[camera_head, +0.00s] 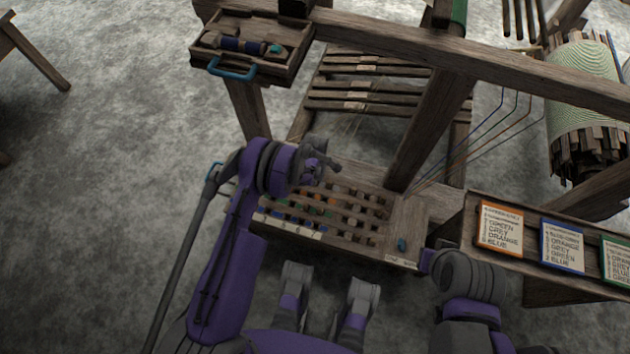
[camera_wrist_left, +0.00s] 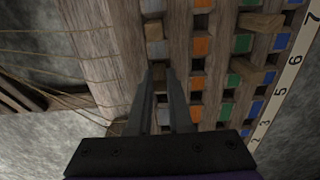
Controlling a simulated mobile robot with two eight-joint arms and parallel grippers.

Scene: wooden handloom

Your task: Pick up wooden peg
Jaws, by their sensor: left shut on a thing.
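The peg board (camera_head: 345,243) is a wooden box below the loom, with rows of holes, wooden pegs and blue, green, orange and grey squares. My left gripper (camera_head: 326,166) is over its far left part. In the left wrist view the left gripper (camera_wrist_left: 159,72) points down at the board, its fingers shut on a small brown wooden peg (camera_wrist_left: 158,76) near the row of grey squares. Whether the peg's lower end is still in a hole is hidden. Another wooden peg (camera_wrist_left: 154,31) stands just beyond the fingertips. My right gripper (camera_head: 427,261) is beside the board's right end, its jaws unclear.
A numbered white strip (camera_wrist_left: 283,88) runs along one board edge. A wooden shelf (camera_head: 462,232) with colour-list cards is at right. A loom post (camera_head: 430,130) rises behind the board. A drawer (camera_head: 250,58) hangs upper left.

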